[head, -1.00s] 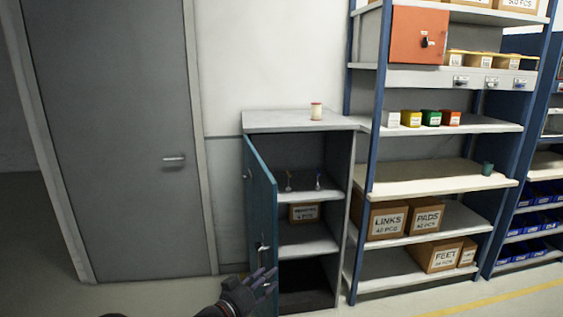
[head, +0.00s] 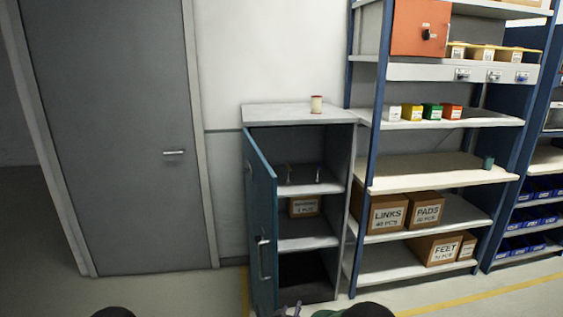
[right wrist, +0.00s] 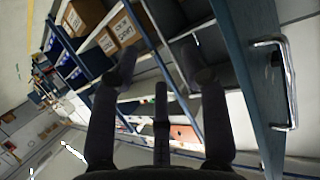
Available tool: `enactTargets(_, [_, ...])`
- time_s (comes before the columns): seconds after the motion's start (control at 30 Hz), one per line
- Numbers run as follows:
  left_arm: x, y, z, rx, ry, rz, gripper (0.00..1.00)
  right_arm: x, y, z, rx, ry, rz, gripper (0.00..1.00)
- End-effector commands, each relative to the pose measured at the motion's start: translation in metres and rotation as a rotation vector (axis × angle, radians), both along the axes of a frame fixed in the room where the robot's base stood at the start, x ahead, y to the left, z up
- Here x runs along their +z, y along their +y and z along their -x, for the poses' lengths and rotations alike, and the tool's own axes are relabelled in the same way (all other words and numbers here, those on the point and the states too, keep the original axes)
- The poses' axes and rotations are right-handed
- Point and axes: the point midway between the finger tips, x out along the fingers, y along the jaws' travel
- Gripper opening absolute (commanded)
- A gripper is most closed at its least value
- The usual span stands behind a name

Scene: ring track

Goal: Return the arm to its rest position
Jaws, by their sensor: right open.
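My right gripper (right wrist: 164,68) shows in the right wrist view with its dark fingers spread and nothing between them. The teal cabinet door (head: 262,220) stands open on the left side of the grey cabinet (head: 300,116). The door also shows at the right of the wrist view (right wrist: 246,50), with its metal handle (right wrist: 290,85) just right of the gripper and apart from it. In the head view only small dark parts of my arms show along the bottom edge. My left gripper cannot be made out.
A box (head: 304,206) sits inside on a shelf. A tall rack with blue posts (head: 440,182) holds cartons and small bins at the right. A closed grey door (head: 115,140) is at the left. Floor before it is clear.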

Motion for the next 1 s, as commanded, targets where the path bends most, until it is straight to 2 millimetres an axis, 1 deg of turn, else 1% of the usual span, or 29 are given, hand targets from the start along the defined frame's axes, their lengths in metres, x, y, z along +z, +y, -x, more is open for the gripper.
enactTargets(0.03, [0.0,0.0,0.0,0.0,0.0,0.0,0.4,-0.023,-0.01,0.009,0.023,0.056,-0.021,0.46])
enactTargets(0.1, [0.0,0.0,0.0,0.0,0.0,0.0,0.4,-0.05,-0.018,0.023,0.059,0.128,-0.057,0.46])
enactTargets(0.17, [0.0,0.0,0.0,0.0,0.0,0.0,0.4,-0.072,-0.025,0.038,0.084,0.191,-0.088,0.46])
enactTargets(0.2, [0.0,0.0,0.0,0.0,0.0,0.0,0.4,-0.086,-0.028,0.049,0.101,0.235,-0.109,0.46])
enactTargets(0.27, [0.0,0.0,0.0,0.0,0.0,0.0,0.4,-0.107,-0.034,0.067,0.122,0.301,-0.143,0.46])
enactTargets(0.3, [0.0,0.0,0.0,0.0,0.0,0.0,0.4,-0.12,-0.038,0.08,0.135,0.347,-0.165,0.46])
enactTargets(0.37, [0.0,0.0,0.0,0.0,0.0,0.0,0.4,-0.136,-0.042,0.1,0.152,0.412,-0.199,0.46])
enactTargets(0.4, [0.0,0.0,0.0,0.0,0.0,0.0,0.4,-0.147,-0.045,0.114,0.161,0.458,-0.222,0.46])
enactTargets(0.47, [0.0,0.0,0.0,0.0,0.0,0.0,0.4,-0.162,-0.049,0.137,0.174,0.526,-0.258,0.46])
enactTargets(0.5, [0.0,0.0,0.0,0.0,0.0,0.0,0.4,-0.171,-0.051,0.153,0.181,0.571,-0.283,0.46])
enactTargets(0.57, [0.0,0.0,0.0,0.0,0.0,0.0,0.4,-0.183,-0.054,0.177,0.191,0.64,-0.319,0.46])
enactTargets(0.73, [0.0,0.0,0.0,0.0,0.0,0.0,0.4,-0.206,-0.06,0.25,0.208,0.833,-0.421,0.46])
enactTargets(0.8, [0.0,0.0,0.0,0.0,0.0,0.0,0.4,-0.211,-0.061,0.281,0.214,0.908,-0.461,0.46])
enactTargets(0.9, [0.0,0.0,0.0,0.0,0.0,0.0,0.4,-0.215,-0.061,0.319,0.219,1.005,-0.512,0.46])
enactTargets(1.0, [0.0,0.0,0.0,0.0,0.0,0.0,0.4,-0.215,-0.061,0.347,0.219,1.075,-0.549,0.46])
